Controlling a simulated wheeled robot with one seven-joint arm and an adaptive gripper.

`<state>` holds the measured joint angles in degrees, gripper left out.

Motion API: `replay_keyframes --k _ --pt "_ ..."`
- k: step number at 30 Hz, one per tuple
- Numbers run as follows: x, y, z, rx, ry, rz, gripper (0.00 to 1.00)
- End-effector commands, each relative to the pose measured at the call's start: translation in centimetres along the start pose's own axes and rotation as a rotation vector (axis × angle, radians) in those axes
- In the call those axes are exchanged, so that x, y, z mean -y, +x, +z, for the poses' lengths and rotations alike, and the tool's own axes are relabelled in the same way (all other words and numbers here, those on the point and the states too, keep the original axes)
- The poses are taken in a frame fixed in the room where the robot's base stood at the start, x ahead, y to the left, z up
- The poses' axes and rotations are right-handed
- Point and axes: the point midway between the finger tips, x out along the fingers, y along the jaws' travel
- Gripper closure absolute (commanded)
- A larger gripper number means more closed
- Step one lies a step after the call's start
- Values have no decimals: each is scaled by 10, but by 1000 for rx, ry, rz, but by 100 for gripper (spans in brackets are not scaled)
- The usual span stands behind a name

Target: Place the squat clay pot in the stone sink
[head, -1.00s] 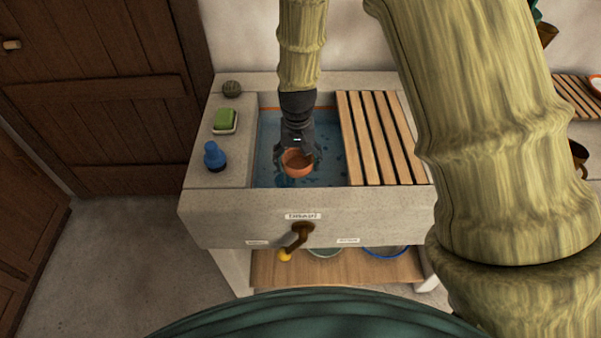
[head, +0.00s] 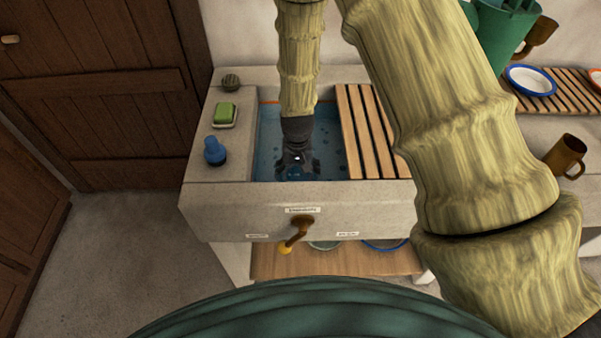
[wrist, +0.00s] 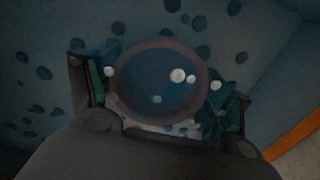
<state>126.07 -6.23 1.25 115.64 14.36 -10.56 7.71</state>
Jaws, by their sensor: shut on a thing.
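The stone sink (head: 230,205) stands against the wall, with a blue speckled basin in its middle. My gripper (head: 297,168) is lowered into the basin, left of the slatted board. In the wrist view my gripper (wrist: 160,95) has a finger on each side of the round, dull brown rim of the clay pot (wrist: 158,42) and is shut on it. The pot's inside looks blue, with bright round spots, as if water covers or fills it. In the head view I cannot make out the pot; its orange colour no longer shows.
A wooden slatted board (head: 370,130) covers the basin's right side. On the left ledge are a blue bottle (head: 214,152), a green sponge (head: 225,112) and a dark round thing (head: 230,82). A brown tap handle (head: 301,230) juts from the front.

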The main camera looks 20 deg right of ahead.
Motion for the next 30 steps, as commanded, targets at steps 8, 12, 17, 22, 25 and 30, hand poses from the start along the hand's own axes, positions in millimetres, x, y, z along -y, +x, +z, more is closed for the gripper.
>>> replay_keyframes --k 8,12,17,22,25,30 --pt "0 1 0 0 0 0 49" --pt "0 2 0 0 0 0 10" --pt "0 2 0 0 0 0 0" --pt "0 2 0 0 0 0 0" --pt "0 2 0 0 0 0 0" --pt "0 -6 0 0 0 0 0"
